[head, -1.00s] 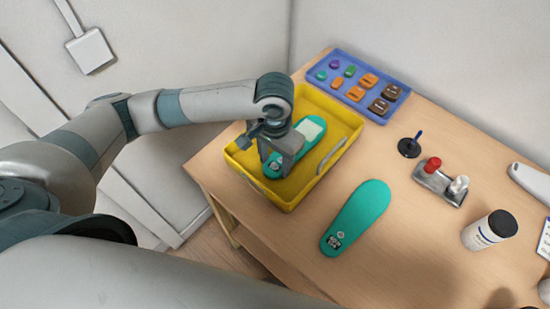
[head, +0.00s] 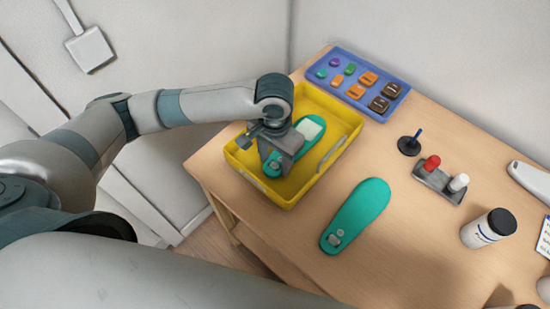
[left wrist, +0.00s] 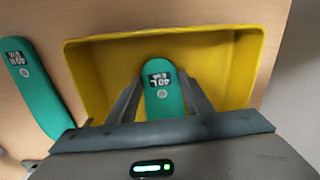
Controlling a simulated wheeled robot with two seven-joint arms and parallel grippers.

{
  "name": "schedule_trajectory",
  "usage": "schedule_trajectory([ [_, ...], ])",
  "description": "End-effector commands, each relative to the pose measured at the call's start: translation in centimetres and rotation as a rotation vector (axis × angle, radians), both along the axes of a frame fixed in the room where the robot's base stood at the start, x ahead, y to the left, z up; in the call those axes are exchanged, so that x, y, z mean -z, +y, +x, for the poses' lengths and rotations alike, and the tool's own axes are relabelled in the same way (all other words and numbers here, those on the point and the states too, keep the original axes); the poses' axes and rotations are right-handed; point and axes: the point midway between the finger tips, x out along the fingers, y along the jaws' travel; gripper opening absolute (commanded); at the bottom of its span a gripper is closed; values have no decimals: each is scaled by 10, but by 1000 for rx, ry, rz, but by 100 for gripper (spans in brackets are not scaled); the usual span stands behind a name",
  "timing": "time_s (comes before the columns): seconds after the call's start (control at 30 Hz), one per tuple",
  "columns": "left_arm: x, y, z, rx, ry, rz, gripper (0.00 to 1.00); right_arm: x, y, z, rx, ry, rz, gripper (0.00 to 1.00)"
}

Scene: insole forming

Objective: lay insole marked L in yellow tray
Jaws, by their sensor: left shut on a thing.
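A teal insole (head: 305,139) with a pale patch lies in the yellow tray (head: 345,119), lengthwise. In the left wrist view its heel end (left wrist: 164,98) has a dark label that seems to read 40 L. My left gripper (head: 273,163) reaches down into the tray with its fingers on both sides of the heel end, shut on the insole. A second teal insole (head: 358,213) lies on the table right of the tray; its label seems to read 40 R in the left wrist view (left wrist: 27,77). My right gripper is out of view.
A blue tray (head: 400,103) with several coloured pieces stands behind the yellow tray. To the right are a black stand (head: 409,146), a holder with red and white knobs (head: 438,186) and a white bottle with a black cap (head: 482,232). Table around the second insole is clear.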

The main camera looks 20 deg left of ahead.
Motion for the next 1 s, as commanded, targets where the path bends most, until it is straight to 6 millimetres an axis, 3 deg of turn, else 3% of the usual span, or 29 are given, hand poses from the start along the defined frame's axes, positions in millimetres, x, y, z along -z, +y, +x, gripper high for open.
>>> schedule_trajectory([
  [0.17,2,0,0,0,0,0,24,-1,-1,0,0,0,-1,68],
  [0.2,2,0,0,0,0,0,48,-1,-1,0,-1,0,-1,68],
  [0.3,2,0,0,0,0,0,68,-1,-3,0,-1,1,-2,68],
  [0.5,2,0,0,0,0,0,68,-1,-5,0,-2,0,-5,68],
  [0.57,2,0,0,0,0,0,82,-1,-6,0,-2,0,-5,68],
  [0.6,2,0,0,0,0,0,83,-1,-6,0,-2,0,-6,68],
  [1.0,-2,0,0,0,0,0,83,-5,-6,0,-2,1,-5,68],
])
